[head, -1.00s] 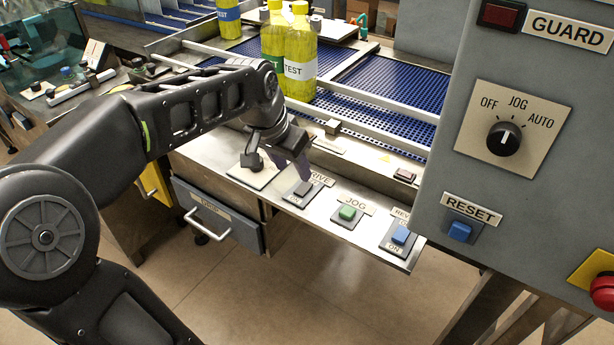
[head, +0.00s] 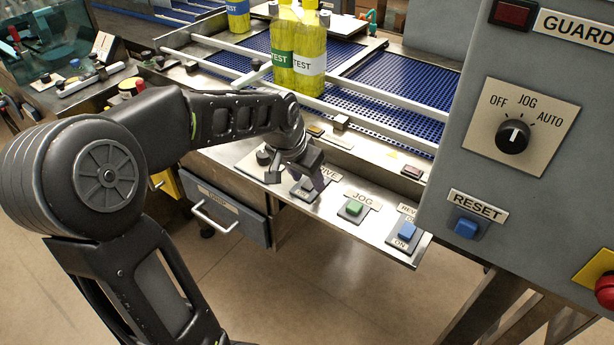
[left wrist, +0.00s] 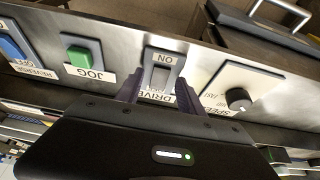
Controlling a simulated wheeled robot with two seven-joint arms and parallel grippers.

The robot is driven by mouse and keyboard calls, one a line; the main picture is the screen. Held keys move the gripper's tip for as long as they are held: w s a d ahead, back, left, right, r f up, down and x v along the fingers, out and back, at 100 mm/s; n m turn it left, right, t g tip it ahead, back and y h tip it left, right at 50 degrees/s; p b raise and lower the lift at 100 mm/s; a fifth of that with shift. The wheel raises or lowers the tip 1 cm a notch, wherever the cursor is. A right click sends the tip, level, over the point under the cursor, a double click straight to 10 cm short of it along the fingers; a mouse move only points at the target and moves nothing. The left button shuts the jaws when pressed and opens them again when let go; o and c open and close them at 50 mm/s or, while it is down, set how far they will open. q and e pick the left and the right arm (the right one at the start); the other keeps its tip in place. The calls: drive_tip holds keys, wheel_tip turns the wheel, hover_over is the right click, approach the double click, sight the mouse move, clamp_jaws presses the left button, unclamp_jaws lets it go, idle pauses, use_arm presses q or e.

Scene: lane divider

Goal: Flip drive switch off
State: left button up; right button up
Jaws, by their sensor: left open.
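The drive switch (head: 304,190) is a dark grey rocker on the sloping metal panel, with ON marked on its front side. In the left wrist view the drive switch (left wrist: 160,73) shows beyond my fingertips, with its DRIVE label partly covered by my fingers. My left gripper (left wrist: 160,88) is open and empty, one finger toward each side of the switch. In the head view my left gripper (head: 318,178) is over the back of the switch and partly hides it and its label. Whether it touches the switch I cannot tell. My right gripper is not in view.
The green jog button (head: 354,208) and the blue reverse switch (head: 406,231) are to the right on the panel. A speed knob (left wrist: 238,98) is on the other side. Yellow bottles (head: 309,80) stand on the blue conveyor behind. A grey control box (head: 450,130) rises at right.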

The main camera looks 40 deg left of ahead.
use_arm(q)
drive_tip(key=shift+c, duration=0.3)
clamp_jaws()
idle(0.3)
